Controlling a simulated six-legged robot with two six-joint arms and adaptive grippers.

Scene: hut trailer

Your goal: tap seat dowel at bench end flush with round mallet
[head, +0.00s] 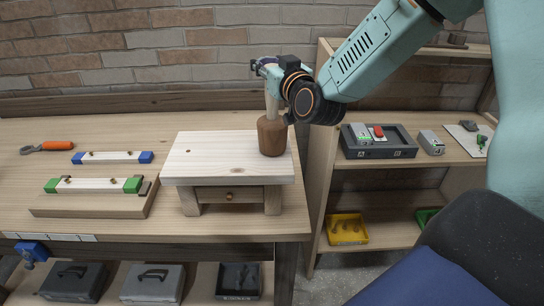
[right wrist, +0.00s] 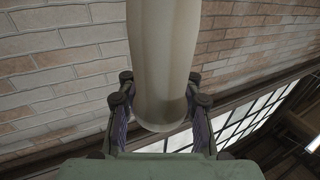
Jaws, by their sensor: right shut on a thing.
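The round mallet has a dark brown head (head: 271,137) and a pale handle (right wrist: 160,60). My right gripper (head: 269,78) is shut on the handle, with one finger on each side of it in the right wrist view (right wrist: 160,110). The mallet hangs head down over the right end of the small bench's pale seat (head: 215,155). The head overlaps the seat in the picture; I cannot tell whether it touches. No seat dowel can be made out; the head may hide it. My left gripper is not in view.
The bench stands at the workbench's (head: 100,220) right end. Left of it are a wooden block (head: 90,205) with a green-ended strip, a blue-ended strip (head: 112,157) and an orange-handled tool (head: 57,146). A shelf unit (head: 375,245) with a grey tray (head: 378,152) stands right.

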